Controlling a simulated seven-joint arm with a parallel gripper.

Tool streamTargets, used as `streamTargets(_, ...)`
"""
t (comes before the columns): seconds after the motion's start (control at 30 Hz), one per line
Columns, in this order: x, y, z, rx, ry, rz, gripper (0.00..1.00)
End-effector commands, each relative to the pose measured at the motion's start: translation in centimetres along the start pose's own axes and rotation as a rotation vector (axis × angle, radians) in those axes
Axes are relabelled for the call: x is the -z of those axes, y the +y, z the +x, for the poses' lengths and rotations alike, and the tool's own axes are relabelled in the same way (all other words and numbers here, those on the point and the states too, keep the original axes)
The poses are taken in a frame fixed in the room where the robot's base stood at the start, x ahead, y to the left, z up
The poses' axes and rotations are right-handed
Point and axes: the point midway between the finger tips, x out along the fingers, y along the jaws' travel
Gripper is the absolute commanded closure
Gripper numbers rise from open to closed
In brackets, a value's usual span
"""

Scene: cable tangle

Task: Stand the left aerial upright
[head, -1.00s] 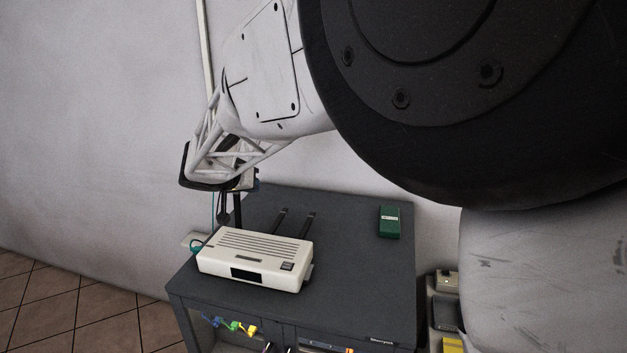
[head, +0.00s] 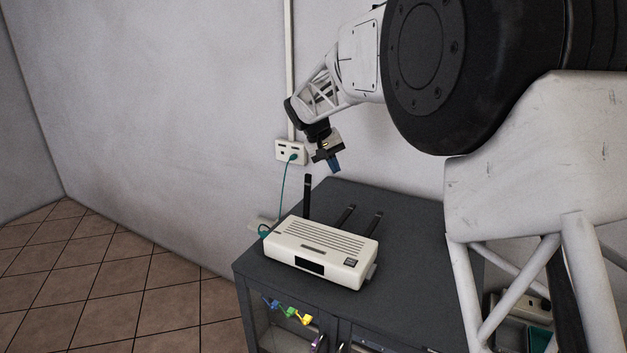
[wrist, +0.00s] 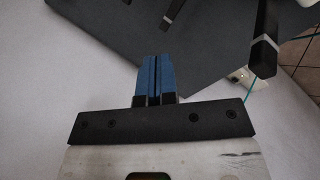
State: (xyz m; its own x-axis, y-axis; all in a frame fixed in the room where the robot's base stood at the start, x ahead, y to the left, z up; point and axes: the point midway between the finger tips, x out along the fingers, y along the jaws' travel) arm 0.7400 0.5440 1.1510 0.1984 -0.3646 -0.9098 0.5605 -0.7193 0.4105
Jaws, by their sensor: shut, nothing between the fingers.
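The white router (head: 318,252) sits on the dark cabinet top. Its left aerial (head: 307,197) stands upright at the back left corner. The middle aerial (head: 345,217) and right aerial (head: 374,225) lean back, away from the router's front. My gripper (head: 335,165) is above and to the right of the left aerial's tip, apart from it. In the wrist view its blue fingers (wrist: 155,78) are together with nothing between them. The left aerial (wrist: 265,45) shows there at the right, clear of the fingers; part of another aerial (wrist: 174,10) shows at the top.
A wall socket (head: 290,151) with a teal cable (head: 282,195) running down is behind the cabinet (head: 410,220), left of my gripper. Blue, green and yellow plugs (head: 291,312) hang at the cabinet's front. The cabinet top right of the router is clear.

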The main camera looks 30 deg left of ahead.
Motion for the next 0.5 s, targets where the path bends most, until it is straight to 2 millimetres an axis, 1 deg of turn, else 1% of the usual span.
streamTargets(0.03, 0.5, 0.2, 0.0, 0.033, -0.022, -0.043, 1.0)
streamTargets(0.2, 1.7, 0.2, -0.5, 0.165, -0.081, -0.22, 1.0)
streamTargets(0.5, 4.0, 0.4, -2.1, 0.435, -0.092, -0.554, 1.0)
